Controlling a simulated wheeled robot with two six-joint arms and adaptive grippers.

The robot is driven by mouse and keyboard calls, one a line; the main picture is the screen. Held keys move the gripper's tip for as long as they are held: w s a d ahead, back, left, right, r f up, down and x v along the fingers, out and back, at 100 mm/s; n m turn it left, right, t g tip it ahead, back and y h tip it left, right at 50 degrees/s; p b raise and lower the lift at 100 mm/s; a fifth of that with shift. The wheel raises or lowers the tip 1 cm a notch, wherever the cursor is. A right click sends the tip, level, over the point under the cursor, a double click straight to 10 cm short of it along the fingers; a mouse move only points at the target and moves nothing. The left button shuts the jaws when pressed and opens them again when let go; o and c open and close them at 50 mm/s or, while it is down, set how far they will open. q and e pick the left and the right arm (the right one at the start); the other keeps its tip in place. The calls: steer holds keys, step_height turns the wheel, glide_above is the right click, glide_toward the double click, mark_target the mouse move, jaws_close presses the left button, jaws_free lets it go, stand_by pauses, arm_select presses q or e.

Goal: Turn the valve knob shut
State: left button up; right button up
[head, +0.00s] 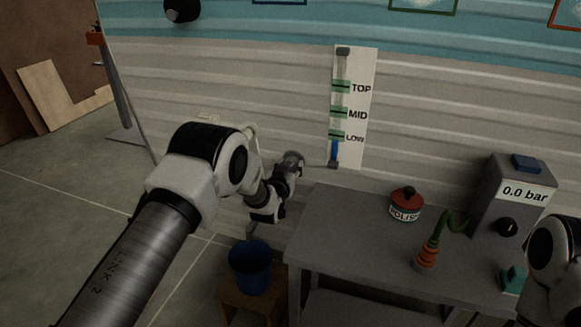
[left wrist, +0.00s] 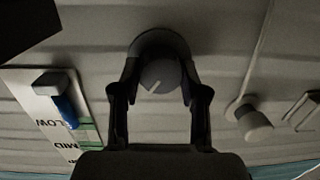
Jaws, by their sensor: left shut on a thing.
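The valve knob (left wrist: 160,76) is a round grey knob with a pale line on its face, set against the ribbed wall in the left wrist view. My left gripper (left wrist: 160,90) is shut on it, with one dark finger on each side. The pale line points obliquely down and left in that view. In the head view my left gripper (head: 292,160) is at the wall, left of the level gauge (head: 354,108), and the knob is mostly hidden behind it. My right gripper is not in view; only part of my right arm shows at the right edge.
The gauge's blue column stands near LOW. A grey table (head: 350,230) holds a red-lidded polish tin (head: 406,204), a green and orange item (head: 428,255) and a box reading 0.0 bar (head: 524,191). A blue bucket (head: 250,270) stands below my left gripper.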

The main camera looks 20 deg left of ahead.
arm_select(q)
steer(key=n, duration=0.6)
steer(key=shift+a+h, duration=0.1)
steer(key=shift+h, duration=0.3)
stand_by(0.3)
steer(key=o, duration=1.1)
steer(key=shift+o, duration=0.2)
steer(key=shift+s, duration=0.1)
steer(key=s+r, duration=0.1)
steer(key=s, duration=1)
steer(key=shift+s+a, duration=0.2)
steer(key=shift+s, duration=0.2)
